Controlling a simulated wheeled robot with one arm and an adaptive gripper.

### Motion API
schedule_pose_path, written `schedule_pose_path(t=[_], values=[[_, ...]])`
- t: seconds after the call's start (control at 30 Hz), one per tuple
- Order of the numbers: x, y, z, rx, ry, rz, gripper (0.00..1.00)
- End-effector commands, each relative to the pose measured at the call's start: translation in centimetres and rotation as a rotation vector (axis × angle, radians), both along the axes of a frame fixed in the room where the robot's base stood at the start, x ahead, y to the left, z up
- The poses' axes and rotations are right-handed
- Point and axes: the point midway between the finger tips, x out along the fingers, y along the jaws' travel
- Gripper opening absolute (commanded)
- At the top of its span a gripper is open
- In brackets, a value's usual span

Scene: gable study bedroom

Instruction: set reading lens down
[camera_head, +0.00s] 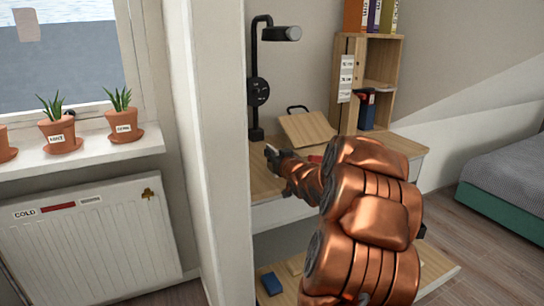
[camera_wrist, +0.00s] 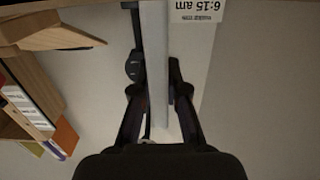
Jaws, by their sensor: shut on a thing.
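My gripper (camera_head: 272,153) reaches over the wooden desk (camera_head: 262,187), below the black lamp and left of the tilted wooden board. In the wrist view its two dark fingers (camera_wrist: 158,90) stand a little apart. My gripper is shut on the reading lens, but the lens is mostly hidden; a thin pale piece (camera_wrist: 148,128) between the fingers may be part of it. I cannot tell whether the lens touches the desk.
A black lamp (camera_head: 257,92), a tilted wooden board (camera_head: 307,129) and a shelf unit (camera_head: 343,75) stand at the desk's back. A wall edge (camera_head: 218,150) borders its left. Potted plants (camera_head: 60,132) line the windowsill; a bed (camera_head: 510,175) is at right.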

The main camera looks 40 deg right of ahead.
Motion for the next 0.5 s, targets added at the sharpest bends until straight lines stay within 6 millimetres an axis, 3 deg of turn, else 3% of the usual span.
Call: schedule_pose_path(t=[0.17,0.2,0.4,0.5], values=[[0.00,0.01,-0.27,0.001,0.000,0.000,0.00],[0.00,0.02,-0.27,0.001,0.000,0.000,0.15],[-0.01,0.02,-0.22,0.001,-0.001,0.000,0.35],[-0.01,0.02,-0.24,0.001,0.000,0.000,0.38]])
